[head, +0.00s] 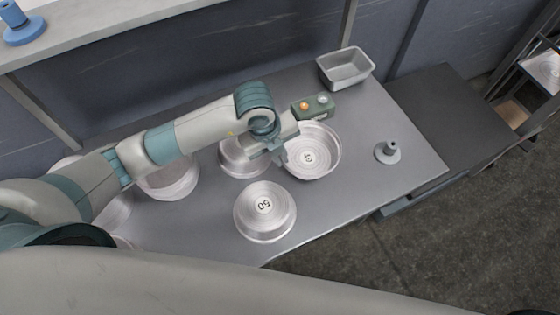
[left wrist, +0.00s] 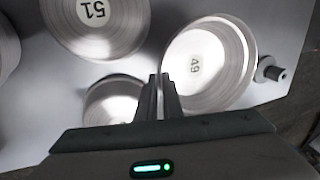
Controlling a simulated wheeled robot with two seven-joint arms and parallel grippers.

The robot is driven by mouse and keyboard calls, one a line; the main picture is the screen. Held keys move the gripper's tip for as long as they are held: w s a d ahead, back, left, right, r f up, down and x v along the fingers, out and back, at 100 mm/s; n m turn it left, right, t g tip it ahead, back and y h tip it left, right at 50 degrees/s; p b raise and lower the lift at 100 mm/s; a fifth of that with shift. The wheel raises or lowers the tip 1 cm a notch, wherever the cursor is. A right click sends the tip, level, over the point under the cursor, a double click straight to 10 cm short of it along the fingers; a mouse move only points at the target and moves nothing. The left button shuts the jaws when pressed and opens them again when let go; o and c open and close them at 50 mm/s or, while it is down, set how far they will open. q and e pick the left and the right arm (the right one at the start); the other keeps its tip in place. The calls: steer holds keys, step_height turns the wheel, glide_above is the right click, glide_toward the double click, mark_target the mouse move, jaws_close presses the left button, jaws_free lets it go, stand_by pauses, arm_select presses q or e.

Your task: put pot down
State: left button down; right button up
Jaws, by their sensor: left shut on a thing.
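A round silver pot labelled 49 (head: 322,158) is at the right of the group of pans on the grey table (head: 350,205). My left gripper (head: 280,153) is shut on the left part of its rim, with the pot opening facing up. In the left wrist view the fingers (left wrist: 163,92) pinch the near wall of this pot (left wrist: 235,65). I cannot tell whether its base touches the table. The gripper body and arm hide part of the pans to its left. My right gripper is not in view.
A silver pan with a number label (head: 265,225) stands just below. Another pan (head: 238,165) is close left of the gripper, and more (head: 170,185) lie under my arm. A grey knobbed object (head: 388,152) stands at right, a metal loaf tin (head: 345,68) behind.

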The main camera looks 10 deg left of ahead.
arm_select(q)
steer(key=p+x, duration=0.1)
steer(key=x, duration=0.1)
steer(key=shift+s+a+f+p, duration=0.15)
steer(key=shift+a+f+p, duration=0.05)
steer(key=shift+f+p, duration=0.2)
steer(key=shift+f, duration=0.55)
steer(key=shift+f, duration=0.15)
steer(key=c, duration=1.9)
jaws_free()
